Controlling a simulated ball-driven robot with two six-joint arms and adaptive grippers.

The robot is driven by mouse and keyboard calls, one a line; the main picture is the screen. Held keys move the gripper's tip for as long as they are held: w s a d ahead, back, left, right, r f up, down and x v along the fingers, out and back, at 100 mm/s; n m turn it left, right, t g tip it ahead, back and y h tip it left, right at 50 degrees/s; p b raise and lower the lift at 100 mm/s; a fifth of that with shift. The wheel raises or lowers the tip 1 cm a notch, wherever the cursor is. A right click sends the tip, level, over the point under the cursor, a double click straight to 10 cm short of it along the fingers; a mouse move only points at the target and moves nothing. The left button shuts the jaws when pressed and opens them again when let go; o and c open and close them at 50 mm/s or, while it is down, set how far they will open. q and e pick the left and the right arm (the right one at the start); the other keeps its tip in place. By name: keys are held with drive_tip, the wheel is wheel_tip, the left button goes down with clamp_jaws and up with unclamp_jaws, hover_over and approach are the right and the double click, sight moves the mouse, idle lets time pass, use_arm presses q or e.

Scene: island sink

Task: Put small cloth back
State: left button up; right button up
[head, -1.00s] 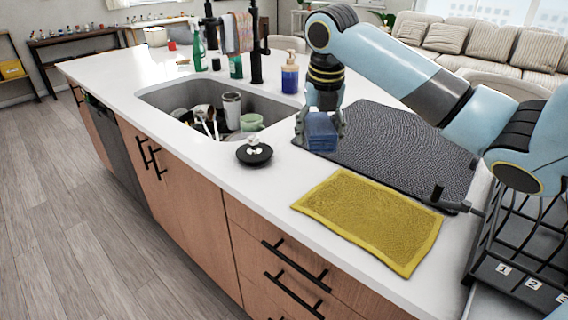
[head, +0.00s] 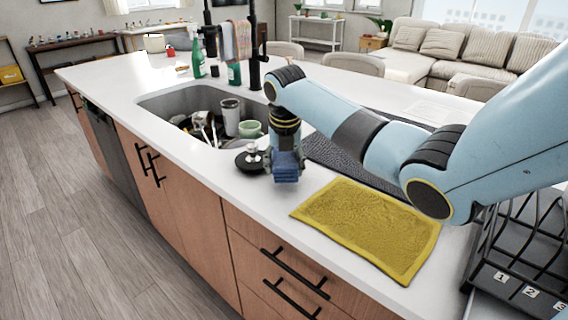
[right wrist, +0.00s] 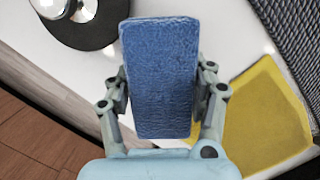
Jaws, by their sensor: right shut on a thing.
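My right gripper (head: 286,160) is shut on a thick blue sponge-like block (head: 287,174), which also shows between the fingers in the right wrist view (right wrist: 160,78). It holds the block above the white counter, just right of the black sink stopper (head: 249,162). A yellow cloth (head: 367,226) lies flat on the counter to the right of the gripper, apart from it. Another, multicoloured cloth (head: 236,37) hangs by the faucet. My left gripper is not in view.
The sink (head: 180,98) holds a tumbler (head: 230,115), a green cup (head: 250,129) and utensils. A dark textured mat (head: 340,156) lies behind the yellow cloth, partly hidden by my arm. A black wire rack (head: 520,245) stands at right. The counter's front edge is close.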

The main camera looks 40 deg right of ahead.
sight(284, 162)
drive_tip(key=shift+f, duration=0.6)
drive_tip(key=o, duration=1.2)
drive_tip(key=shift+c, duration=0.2)
drive_tip(key=shift+r, duration=0.1)
drive_tip(key=shift+r, duration=0.25)
drive_tip(key=v, duration=1.2)
drive_tip(key=shift+r+b, duration=0.3)
